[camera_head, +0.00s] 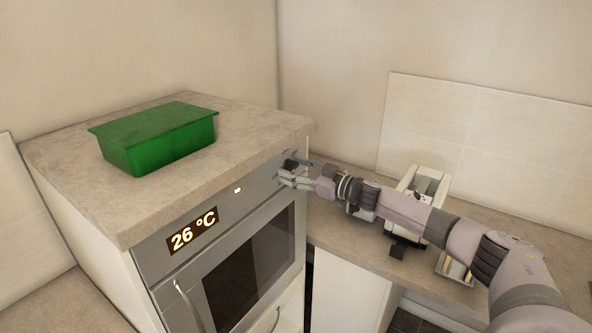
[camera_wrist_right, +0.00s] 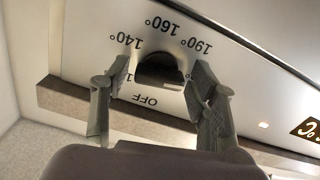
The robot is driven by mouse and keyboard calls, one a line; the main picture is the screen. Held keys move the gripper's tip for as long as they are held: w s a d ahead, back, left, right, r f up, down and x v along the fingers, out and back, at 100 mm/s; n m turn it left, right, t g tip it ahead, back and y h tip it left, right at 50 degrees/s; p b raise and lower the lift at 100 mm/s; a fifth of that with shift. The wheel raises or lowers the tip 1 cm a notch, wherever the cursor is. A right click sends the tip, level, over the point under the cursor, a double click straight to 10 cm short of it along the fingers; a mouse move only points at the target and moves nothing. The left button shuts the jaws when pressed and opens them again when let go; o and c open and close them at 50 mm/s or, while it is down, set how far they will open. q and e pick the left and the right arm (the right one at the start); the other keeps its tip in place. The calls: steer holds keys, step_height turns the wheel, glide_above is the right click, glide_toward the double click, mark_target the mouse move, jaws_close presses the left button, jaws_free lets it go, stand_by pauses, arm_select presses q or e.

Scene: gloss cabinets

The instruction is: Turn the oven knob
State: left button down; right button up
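The oven (camera_head: 222,262) is built in under a stone-look counter, and its panel display (camera_head: 192,234) reads 26 °C. In the right wrist view the dark oven knob (camera_wrist_right: 158,72) sits on the panel among printed marks, including OFF, 140°, 160° and 190°. My right gripper (camera_wrist_right: 158,76) is open, with one finger on each side of the knob; a small gap shows at the left finger, and contact at the right finger is unclear. In the head view my right gripper (camera_head: 288,172) is at the panel's right end and largely covers the knob. My left gripper is not in view.
A white appliance (camera_head: 424,185) stands on the lower counter at right, behind my right arm. The oven door has a handle (camera_head: 188,305) at its left side.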

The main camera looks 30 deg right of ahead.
steer(key=shift+o, duration=0.4)
steer(key=shift+s, duration=0.1)
steer(key=v, duration=1.1)
steer(key=shift+s+d, duration=0.2)
steer(key=shift+s, duration=0.15)
